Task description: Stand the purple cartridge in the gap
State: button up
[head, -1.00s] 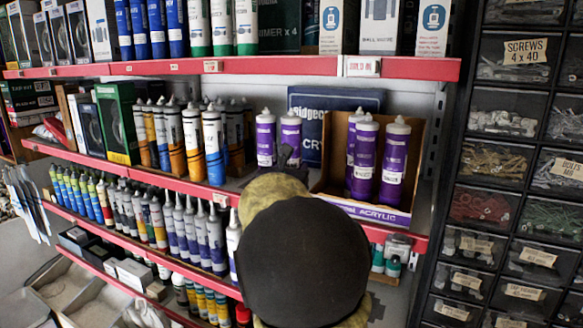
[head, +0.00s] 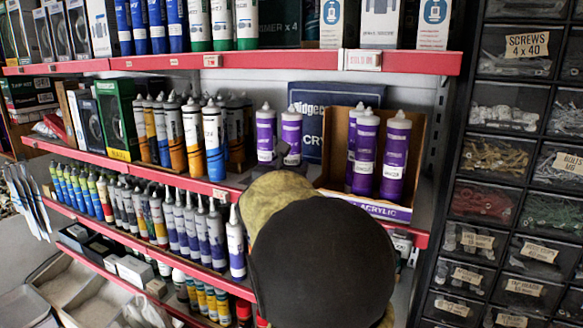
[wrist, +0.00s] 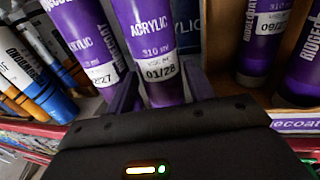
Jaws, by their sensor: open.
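Two purple cartridges stand side by side on the middle shelf: a left one (head: 266,135) and a right one (head: 291,137). In the wrist view the right one (wrist: 152,40), labelled 01/28, stands between the two fingers of my open gripper (wrist: 162,88). The left one (wrist: 82,40), labelled 12/27 or similar, is just outside the left finger. I cannot tell whether the fingers touch the cartridge. An open cardboard box (head: 378,208) marked ACRYLIC holds three visible purple cartridges (head: 395,160); some bare room shows at its left side. My arm hides most of my gripper in the head view.
White, blue and orange tubes (head: 214,140) stand left on the same shelf. A blue board (head: 318,95) is behind the purple cartridges. A red-edged shelf (head: 400,62) runs above, and smaller tubes (head: 235,240) stand below. Drawers of screws (head: 510,120) are at the right.

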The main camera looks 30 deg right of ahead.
jog(key=b+v, duration=0.2)
jog(key=v, duration=0.8)
jog(key=shift+b, duration=0.3)
jog(key=s+a+f+m+g+y, duration=0.1)
jog(key=s+f+m+g+y, duration=0.4)
jog(key=f, duration=0.6)
jog(key=s+f+m+g, duration=0.3)
jog(key=f+m, duration=0.3)
jog(key=f, duration=0.5)
jog(key=s+a+f+m+g+y, duration=0.3)
jog(key=s+a+f+m+y, duration=0.3)
jog(key=f+m, duration=0.7)
jog(key=s+a+m, duration=0.2)
jog(key=s+m, duration=0.1)
jog(key=s, duration=0.1)
jog(key=shift+a+m+y, duration=0.4)
